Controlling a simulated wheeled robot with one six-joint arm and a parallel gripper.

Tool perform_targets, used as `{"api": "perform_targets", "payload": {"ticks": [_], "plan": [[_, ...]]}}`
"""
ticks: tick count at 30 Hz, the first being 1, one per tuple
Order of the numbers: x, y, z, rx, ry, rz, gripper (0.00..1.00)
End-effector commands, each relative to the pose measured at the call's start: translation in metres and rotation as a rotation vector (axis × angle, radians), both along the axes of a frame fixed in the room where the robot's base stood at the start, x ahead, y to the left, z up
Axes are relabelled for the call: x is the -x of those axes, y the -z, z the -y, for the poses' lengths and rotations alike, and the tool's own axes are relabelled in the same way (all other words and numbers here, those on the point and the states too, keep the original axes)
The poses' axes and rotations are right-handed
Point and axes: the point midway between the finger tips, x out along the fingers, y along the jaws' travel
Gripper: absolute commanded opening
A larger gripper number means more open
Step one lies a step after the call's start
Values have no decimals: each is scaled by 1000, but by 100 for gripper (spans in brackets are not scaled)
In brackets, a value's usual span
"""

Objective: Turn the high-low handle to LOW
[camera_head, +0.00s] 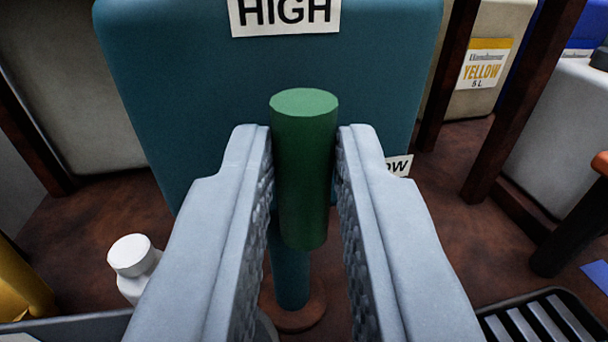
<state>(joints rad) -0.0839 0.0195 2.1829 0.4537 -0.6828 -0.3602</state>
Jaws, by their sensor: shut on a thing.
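The high-low handle shows as an upright green cylinder (304,165) in the middle of the view, in front of a teal panel (190,90). My gripper (305,150) has its two grey fingers on either side of the green cylinder and is shut on it. The top of the handle stands above the fingertips. A HIGH label (285,14) is on the panel above the handle. A second label (399,166), partly hidden by the right finger, shows "OW" to the right and lower. The handle's link to the panel is hidden.
A white-capped bottle (130,262) stands at the lower left. A teal post (289,275) on a brown round base is below the handle. Dark posts (530,95) and a YELLOW container (482,65) are at the right.

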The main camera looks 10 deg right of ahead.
Motion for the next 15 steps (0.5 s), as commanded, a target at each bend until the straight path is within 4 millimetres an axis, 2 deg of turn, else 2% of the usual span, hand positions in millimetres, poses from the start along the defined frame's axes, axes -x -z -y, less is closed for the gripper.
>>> {"api": "perform_targets", "payload": {"ticks": [8,15], "plan": [[0,-1,1,-66,0,1,0],[0,-2,3,-232,0,0,0]]}}
